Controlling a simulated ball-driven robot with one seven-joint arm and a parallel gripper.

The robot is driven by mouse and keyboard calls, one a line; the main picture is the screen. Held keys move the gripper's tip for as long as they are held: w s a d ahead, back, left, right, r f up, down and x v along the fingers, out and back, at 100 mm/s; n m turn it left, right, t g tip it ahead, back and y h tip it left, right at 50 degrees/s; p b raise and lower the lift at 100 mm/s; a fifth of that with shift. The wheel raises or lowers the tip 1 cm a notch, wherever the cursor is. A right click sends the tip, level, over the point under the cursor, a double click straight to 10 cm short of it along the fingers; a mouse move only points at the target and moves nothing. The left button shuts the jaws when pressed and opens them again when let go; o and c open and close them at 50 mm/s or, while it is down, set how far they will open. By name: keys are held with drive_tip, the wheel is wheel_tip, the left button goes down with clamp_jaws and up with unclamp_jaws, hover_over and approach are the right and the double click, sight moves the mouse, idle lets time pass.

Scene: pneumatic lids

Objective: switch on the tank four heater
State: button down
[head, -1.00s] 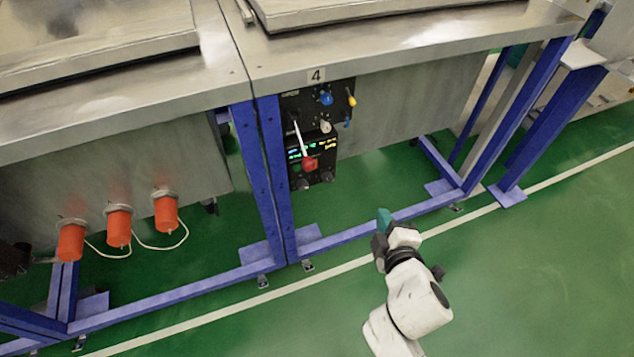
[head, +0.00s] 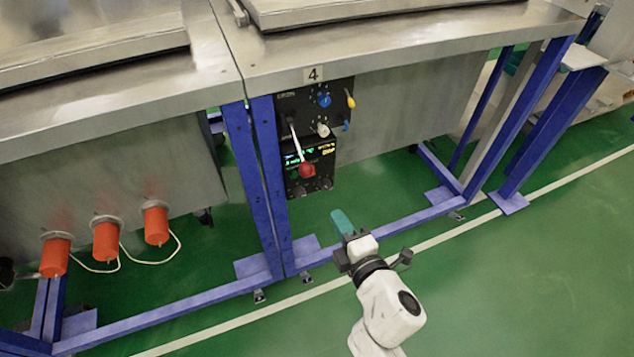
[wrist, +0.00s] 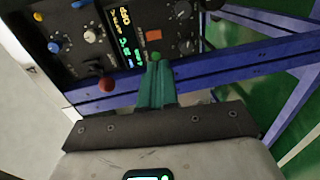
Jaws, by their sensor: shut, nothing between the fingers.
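The tank labelled 4 (head: 313,74) has a black control panel (head: 287,104) under its top edge, beside a blue leg. The panel carries a blue knob (head: 324,100), a yellow knob (head: 350,100), a pale knob (head: 322,130), and a lever with a red ball (head: 307,169). Below is a lit display (wrist: 126,32) with dark knobs (wrist: 184,46) and an orange-red switch (wrist: 154,31). Which control is the heater's, I cannot tell. My gripper (head: 341,222) is shut and empty, in front of and below the panel. In the wrist view its green fingers (wrist: 156,82) point at the panel's lower part.
Blue frame legs (head: 262,180) stand left of the panel, and a low blue rail (head: 400,219) runs near the floor. Orange cylinders (head: 106,241) with white cables stick out from the neighbouring tank at left. Green floor in front is clear.

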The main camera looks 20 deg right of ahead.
sight(312, 176)
drive_tip(key=w, duration=0.4)
drive_tip(key=w+f+b, duration=0.1)
drive_tip(key=w, duration=0.7)
drive_tip(key=shift+w+f, duration=0.3)
drive_tip(key=shift+w, duration=0.05)
drive_tip(key=shift+b, duration=0.3)
drive_tip(key=shift+w+f, duration=0.1)
drive_tip(key=shift+w, duration=0.05)
